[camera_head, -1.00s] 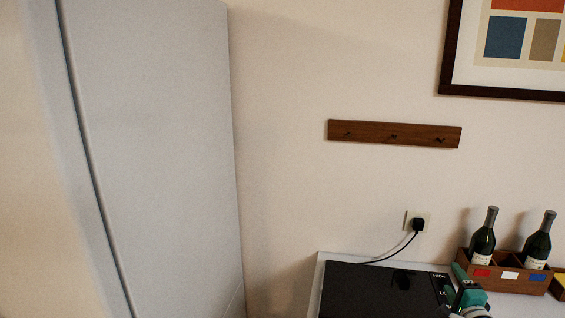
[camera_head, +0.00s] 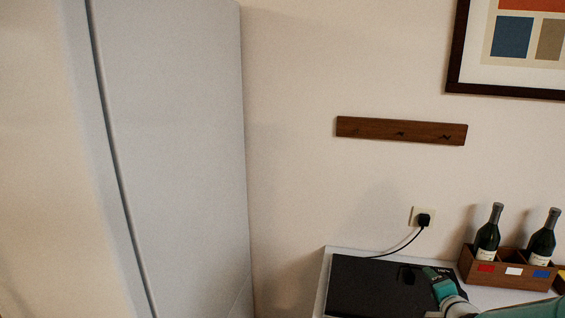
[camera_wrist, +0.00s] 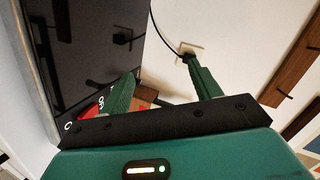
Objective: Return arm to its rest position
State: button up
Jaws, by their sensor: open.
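My gripper (camera_wrist: 162,70) is open, with its two green fingers spread apart and nothing held between them. In the head view it shows as the teal end of my arm (camera_head: 440,282), low at the right, in front of the black panel (camera_head: 365,287) on the white counter (camera_head: 322,290). I cannot tell from the head view whether it touches anything. The lower part of my arm is cut off by the frame edge.
A wooden crate (camera_head: 497,278) with two dark bottles (camera_head: 487,235) (camera_head: 543,240) stands right of my arm. A black plug (camera_head: 424,219) with a cable sits in the wall socket. A wooden hook rail (camera_head: 400,131) hangs above. A tall pale cabinet (camera_head: 175,150) fills the left.

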jog(key=s+a+r+n+g+h, duration=0.1)
jog(key=s+a+r+n+g, duration=0.3)
jog(key=a, duration=0.3)
jog(key=s+a+r+n+g+h, duration=0.1)
jog(key=s+a+r+n+g, duration=0.1)
jog(key=s+a+r+n, duration=0.3)
jog(key=s+a+r+n+g+y, duration=0.1)
jog(key=s+a+r+n, duration=0.1)
jog(key=s+a, duration=0.4)
jog(key=s+a+r+n+g+y, duration=0.1)
jog(key=s+a+n+y, duration=0.1)
jog(key=s+a, duration=0.5)
jog(key=s+n, duration=0.1)
jog(key=s, duration=0.5)
jog(key=shift+s+r+n+g, duration=0.15)
jog(key=shift+r+n+g, duration=0.15)
jog(key=shift+r+n, duration=0.1)
jog(key=shift+c, duration=0.2)
